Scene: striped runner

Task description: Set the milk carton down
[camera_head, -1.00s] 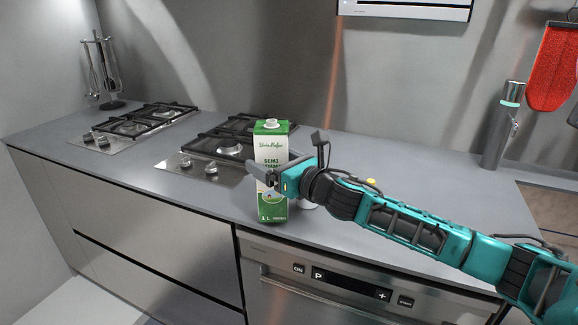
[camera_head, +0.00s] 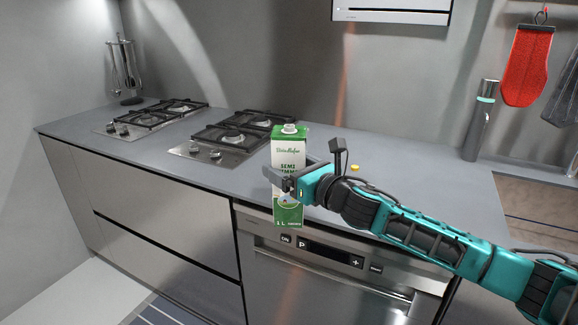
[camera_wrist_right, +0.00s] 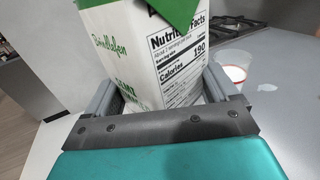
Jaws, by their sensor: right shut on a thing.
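The milk carton (camera_head: 289,157) is green and white with a white cap and stands upright in the head view. My right gripper (camera_head: 281,183) is shut around its middle, and its arm comes in from the right. The carton overlaps the front edge of the grey counter (camera_head: 232,183) in the picture; I cannot tell if its base touches anything. In the right wrist view the carton (camera_wrist_right: 140,58) sits between the two fingers (camera_wrist_right: 160,95), with a nutrition label facing the camera. My left gripper is not in view.
Two gas hobs (camera_head: 232,136) (camera_head: 158,116) are set in the counter left of the carton. A small yellow thing (camera_head: 355,168) lies behind my right arm. A white cup (camera_wrist_right: 235,66) stands near the carton. A grey bottle (camera_head: 481,120) stands at the back right.

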